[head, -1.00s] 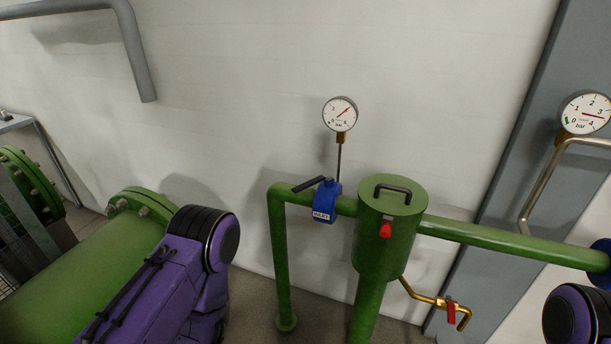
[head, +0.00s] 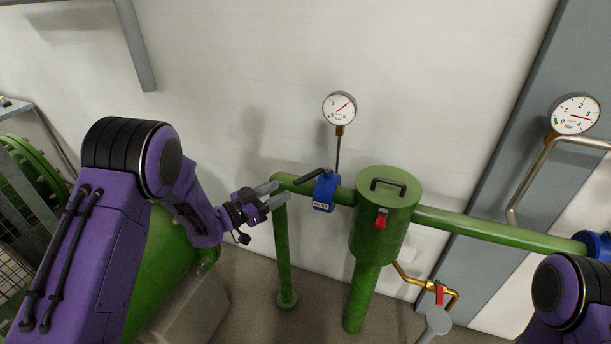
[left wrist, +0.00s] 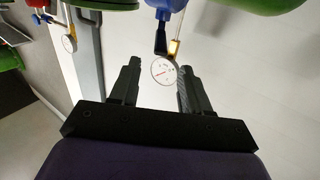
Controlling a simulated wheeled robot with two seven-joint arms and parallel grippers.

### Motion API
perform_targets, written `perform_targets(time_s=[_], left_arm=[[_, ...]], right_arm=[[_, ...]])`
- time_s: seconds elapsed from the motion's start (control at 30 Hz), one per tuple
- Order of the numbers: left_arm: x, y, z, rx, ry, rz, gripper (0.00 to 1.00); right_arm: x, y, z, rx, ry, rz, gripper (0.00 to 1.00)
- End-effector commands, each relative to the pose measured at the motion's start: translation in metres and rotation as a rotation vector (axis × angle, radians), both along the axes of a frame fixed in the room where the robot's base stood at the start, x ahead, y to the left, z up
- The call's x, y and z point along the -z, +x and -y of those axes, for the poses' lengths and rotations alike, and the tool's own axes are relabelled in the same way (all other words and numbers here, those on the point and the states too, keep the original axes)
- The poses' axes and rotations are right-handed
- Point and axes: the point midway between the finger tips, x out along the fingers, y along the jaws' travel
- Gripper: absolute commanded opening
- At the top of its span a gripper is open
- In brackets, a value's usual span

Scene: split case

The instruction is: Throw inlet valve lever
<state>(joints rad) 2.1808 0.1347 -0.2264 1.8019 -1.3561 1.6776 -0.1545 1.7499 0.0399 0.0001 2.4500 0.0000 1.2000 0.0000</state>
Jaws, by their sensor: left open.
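The inlet valve (head: 326,191) is a blue body with a white label on the green pipe. Its black lever (head: 309,176) points left and slightly down, close above the pipe. My left gripper (head: 279,193) is open and empty, with its grey fingers at the pipe's bend, left of the lever tip; contact cannot be told. In the left wrist view the blue valve (left wrist: 166,4) and the black lever (left wrist: 161,40) show ahead of the open jaws (left wrist: 158,69). My right arm is at the lower right; a grey piece near the drain may be part of its gripper.
A round gauge (head: 339,108) rises on a thin stem behind the valve. A brass drain with a red handle (head: 439,293) is below. A second gauge (head: 575,115) is at right.

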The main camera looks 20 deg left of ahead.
Motion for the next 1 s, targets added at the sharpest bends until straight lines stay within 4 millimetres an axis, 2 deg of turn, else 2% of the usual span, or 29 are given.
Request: perform_targets(time_s=[0.17, 0.3, 0.5, 0.83, 0.87, 0.9, 1.0], left_arm=[[-0.003, 0.023, 0.017, 0.001, 0.002, 0.004, 0.47], [-0.003, 0.051, 0.036, 0.000, 0.002, 0.004, 0.47], [-0.001, 0.078, 0.055, 0.000, 0.001, 0.002, 0.47], [0.001, 0.085, 0.059, -0.003, -0.001, 0.001, 0.47], [0.001, 0.085, 0.059, -0.003, -0.001, 0.001, 0.44], [0.001, 0.085, 0.059, -0.003, -0.001, 0.001, 0.31], [0.001, 0.085, 0.059, -0.003, 0.000, 0.000, 0.00]], right_arm=[[-0.013, 0.000, 0.000, 0.000, 0.000, 0.000, 0.43], [-0.022, 0.000, 0.000, 0.000, 0.000, 0.000, 0.43], [-0.029, 0.000, 0.000, 0.000, 0.000, 0.000, 0.43], [-0.030, 0.000, 0.000, 0.000, 0.000, 0.000, 0.43], [-0.030, 0.000, 0.000, 0.000, 0.000, 0.000, 0.43], [-0.030, 0.000, 0.000, 0.000, 0.000, 0.000, 0.43], [-0.030, 0.000, 0.000, 0.000, 0.000, 0.000, 0.43]])
